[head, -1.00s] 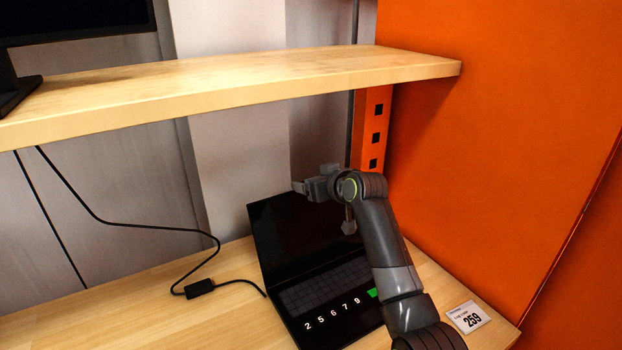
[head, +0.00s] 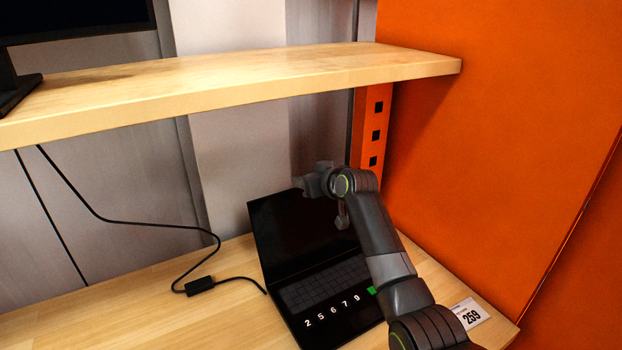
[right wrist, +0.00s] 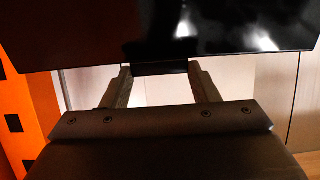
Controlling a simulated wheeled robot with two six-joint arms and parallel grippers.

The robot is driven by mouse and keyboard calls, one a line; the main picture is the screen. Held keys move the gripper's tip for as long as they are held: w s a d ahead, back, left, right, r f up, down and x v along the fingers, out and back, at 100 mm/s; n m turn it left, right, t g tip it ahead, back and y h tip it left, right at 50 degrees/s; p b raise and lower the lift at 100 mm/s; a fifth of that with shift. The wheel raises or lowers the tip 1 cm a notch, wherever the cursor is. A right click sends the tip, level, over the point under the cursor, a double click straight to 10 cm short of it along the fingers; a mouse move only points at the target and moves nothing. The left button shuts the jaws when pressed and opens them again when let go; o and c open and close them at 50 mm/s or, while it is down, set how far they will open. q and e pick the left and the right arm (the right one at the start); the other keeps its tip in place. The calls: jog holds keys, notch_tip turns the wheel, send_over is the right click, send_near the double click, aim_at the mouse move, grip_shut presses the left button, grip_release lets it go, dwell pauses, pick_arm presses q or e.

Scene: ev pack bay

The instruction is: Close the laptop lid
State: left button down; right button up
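The black laptop stands open on the lower wooden surface, its lid (head: 285,235) raised and leaning back and its keyboard base (head: 325,292) flat. The glossy dark lid (right wrist: 230,28) also fills the top of the right wrist view. My right gripper (head: 312,184) is at the lid's upper edge, in front of part of the screen. In the right wrist view my right gripper (right wrist: 159,72) has its two fingers apart, tips at the lid's edge. A small dark strip shows between them; I cannot tell whether they touch the lid. My left gripper is out of view.
A wooden shelf (head: 230,85) hangs above the laptop, with a monitor (head: 70,18) on it. An orange panel (head: 510,150) closes off the right. A cable with a black adapter (head: 199,285) lies left of the laptop. A label card (head: 472,313) lies at the right.

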jog(key=c, duration=0.6)
jog(key=s+d+t+y+b, duration=0.2)
jog(key=s+d+b, duration=0.3)
jog(key=s, duration=0.6)
jog(key=shift+d+f+t+y, duration=0.3)
jog(key=shift+d+t, duration=0.5)
jog(key=shift+d, duration=0.45)
jog(key=shift+s+d+f, duration=0.25)
jog(key=shift+s+d, duration=0.1)
jog(key=shift+s, duration=0.3)
jog(key=o, duration=1.4)
